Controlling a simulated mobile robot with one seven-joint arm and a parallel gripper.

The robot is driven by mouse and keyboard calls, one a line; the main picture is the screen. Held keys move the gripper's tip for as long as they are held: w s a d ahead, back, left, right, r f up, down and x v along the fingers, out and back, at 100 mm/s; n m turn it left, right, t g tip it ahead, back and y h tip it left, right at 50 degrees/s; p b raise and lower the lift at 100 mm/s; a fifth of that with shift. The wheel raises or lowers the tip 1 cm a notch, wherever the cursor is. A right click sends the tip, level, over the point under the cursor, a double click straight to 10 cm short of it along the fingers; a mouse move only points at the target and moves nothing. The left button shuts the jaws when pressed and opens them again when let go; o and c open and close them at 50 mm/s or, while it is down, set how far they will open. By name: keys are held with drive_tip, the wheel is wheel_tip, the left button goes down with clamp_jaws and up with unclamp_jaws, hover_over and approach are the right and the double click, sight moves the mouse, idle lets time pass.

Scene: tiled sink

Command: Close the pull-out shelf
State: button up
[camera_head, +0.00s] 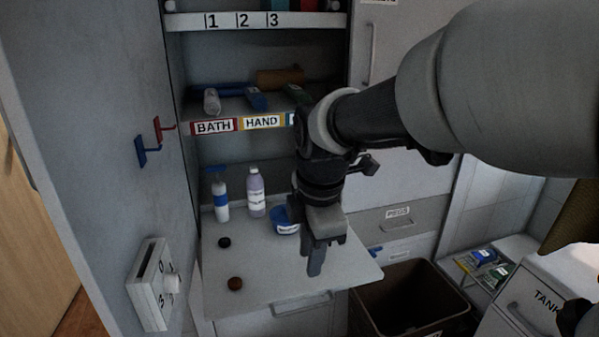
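The pull-out shelf (261,262) is a grey-white board that sticks out from the tall cabinet at its lower level. A pump bottle with a blue label (220,200), a pale purple bottle (256,193) and a blue tub (284,221) stand on it. Two small round pieces, one black (224,243) and one brown (235,283), lie nearer its front. My gripper (316,262) points down over the right part of the shelf. I cannot tell whether its fingers touch the board or how far apart they are. My arm hides part of the cabinet's right side.
Upper shelves carry labels such as BATH and HAND (262,121). A white dial box (153,285) and red and blue hooks (148,146) are on the left panel. A brown bin (412,301) stands below right, near a PEGS drawer (397,219) and a TANK box (527,306).

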drive_tip(key=w+a+f+b, duration=0.1)
drive_tip(key=w+f+b, duration=0.2)
drive_tip(key=f, duration=1.4)
drive_tip(key=shift+b, duration=0.55)
drive_tip(key=shift+f, duration=0.1)
drive_tip(key=shift+c, duration=0.4)
clamp_jaws()
